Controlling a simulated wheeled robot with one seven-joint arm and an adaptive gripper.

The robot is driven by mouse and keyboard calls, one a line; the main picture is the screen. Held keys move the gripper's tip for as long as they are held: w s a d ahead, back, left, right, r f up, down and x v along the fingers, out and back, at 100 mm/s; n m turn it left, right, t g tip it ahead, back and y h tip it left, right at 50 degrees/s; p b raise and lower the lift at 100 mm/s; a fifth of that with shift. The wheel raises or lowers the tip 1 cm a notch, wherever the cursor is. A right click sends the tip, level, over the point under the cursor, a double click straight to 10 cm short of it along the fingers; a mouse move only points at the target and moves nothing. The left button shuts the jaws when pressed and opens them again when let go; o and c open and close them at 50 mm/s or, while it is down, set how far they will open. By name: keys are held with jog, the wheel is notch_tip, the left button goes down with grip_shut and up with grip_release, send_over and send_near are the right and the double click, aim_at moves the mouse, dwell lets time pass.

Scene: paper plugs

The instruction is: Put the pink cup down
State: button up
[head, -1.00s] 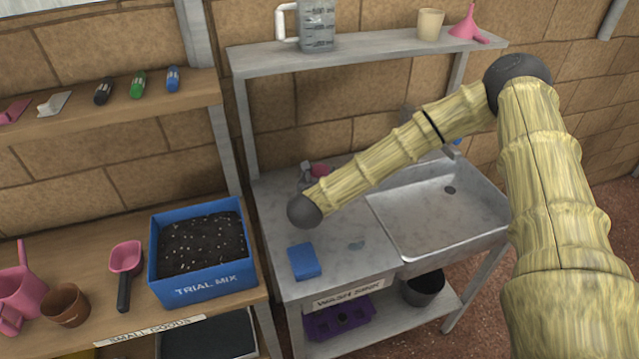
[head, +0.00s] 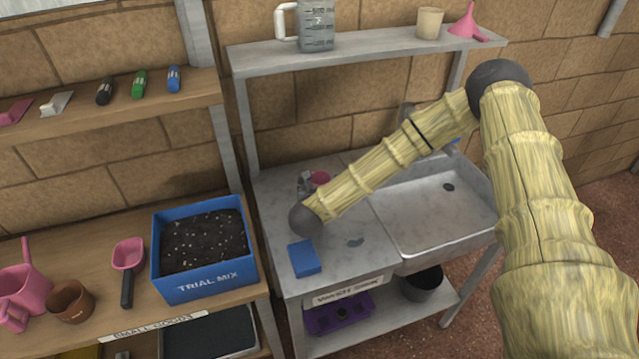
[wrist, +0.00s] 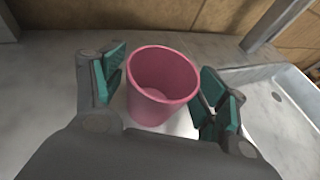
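The pink cup (wrist: 160,88) is upright and empty between the two teal-padded fingers of my gripper (wrist: 164,82) in the wrist view. The pads sit close against its sides, and my gripper appears shut on it. In the head view, only part of the cup (head: 321,178) shows beside my grey gripper (head: 305,184), over the back left of the metal sink counter (head: 375,262). My arm hides part of the cup. I cannot tell whether its base touches the counter.
A blue sponge (head: 304,258) lies near the counter's front left. The sink basin (head: 435,215) is to the right. A shelf (head: 370,48) above holds a jug (head: 316,25), a beige cup (head: 429,23) and a pink funnel (head: 468,24). A blue soil box (head: 205,287) stands left.

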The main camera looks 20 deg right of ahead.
jog(key=shift+r, duration=0.1)
jog(key=shift+s, duration=0.15)
jog(key=b+v, duration=0.4)
jog(key=v, duration=0.7)
jog(key=shift+s+a+r, duration=0.15)
jog(key=shift+s+r, duration=0.05)
jog(key=shift+s, duration=0.1)
